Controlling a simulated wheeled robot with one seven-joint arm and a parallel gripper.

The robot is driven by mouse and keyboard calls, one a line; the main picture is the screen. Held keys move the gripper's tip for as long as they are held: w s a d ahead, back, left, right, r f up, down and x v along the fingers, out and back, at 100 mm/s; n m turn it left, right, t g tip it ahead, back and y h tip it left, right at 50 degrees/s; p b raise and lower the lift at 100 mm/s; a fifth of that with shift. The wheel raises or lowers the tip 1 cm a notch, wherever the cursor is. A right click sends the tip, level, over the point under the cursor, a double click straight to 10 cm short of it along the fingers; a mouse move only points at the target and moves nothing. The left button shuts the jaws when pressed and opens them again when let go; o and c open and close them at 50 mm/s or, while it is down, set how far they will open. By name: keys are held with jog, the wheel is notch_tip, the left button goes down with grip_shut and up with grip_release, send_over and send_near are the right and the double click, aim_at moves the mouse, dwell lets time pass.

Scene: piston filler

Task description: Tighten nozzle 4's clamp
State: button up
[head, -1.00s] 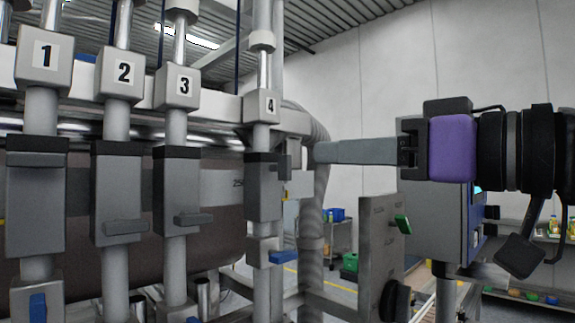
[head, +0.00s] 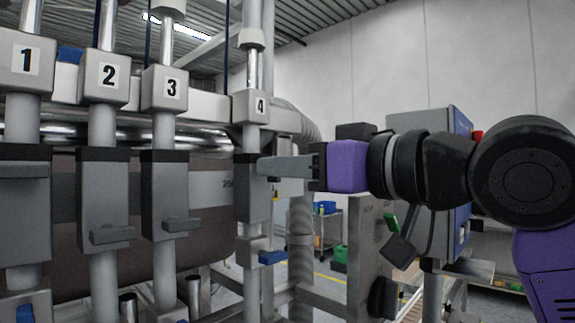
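Nozzle 4 (head: 252,204) is the rightmost upright nozzle, with a grey clamp body under a dark top band and a "4" label (head: 260,106) above. A small dark clamp lever (head: 273,180) shows at the body's upper right, partly hidden by my fingers. My gripper (head: 262,168) comes in level from the right, its grey fingers overlapping the upper clamp body in the picture. The fingers are seen side-on and overlap each other, so their gap is hidden. I cannot tell whether they touch the lever.
Nozzle 3 (head: 165,200), nozzle 2 (head: 103,190) and nozzle 1 (head: 22,215) stand to the left. A blue handle (head: 272,257) sits below nozzle 4's clamp. A ribbed hose (head: 300,210) and a grey panel with a green switch (head: 391,221) are close under my gripper.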

grip_shut()
jog(key=shift+w+d+f+m+p, duration=0.1)
jog(key=shift+m+p, duration=3.25)
jog(key=shift+m, duration=1.15)
jog(key=shift+d+f+m+p, duration=0.1)
jog(key=shift+m+p, duration=3.25)
jog(key=shift+m, duration=1.15)
grip_release()
